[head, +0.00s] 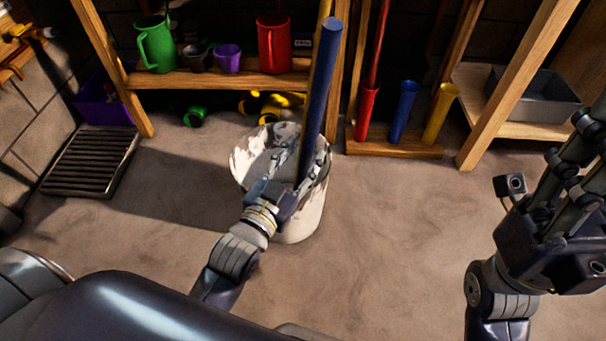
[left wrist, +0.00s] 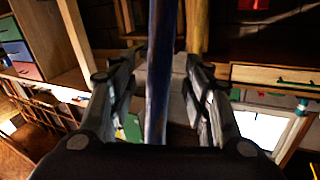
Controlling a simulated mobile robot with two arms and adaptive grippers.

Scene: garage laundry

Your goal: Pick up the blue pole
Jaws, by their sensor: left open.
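The blue pole (head: 321,85) stands slightly tilted in a white, paint-stained bucket (head: 308,215) on the floor. My left gripper (head: 291,172) is at the bucket, low on the visible part of the pole. In the left wrist view the blue pole (left wrist: 159,75) runs upright between the two open fingers, with a gap on each side. The pole's lower end is hidden by the gripper and bucket. My right gripper (head: 585,145) is at the right edge of the head view, far from the pole; its fingertips are partly cut off.
A floor grate (head: 90,162) lies left. The floor right of the bucket is clear.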

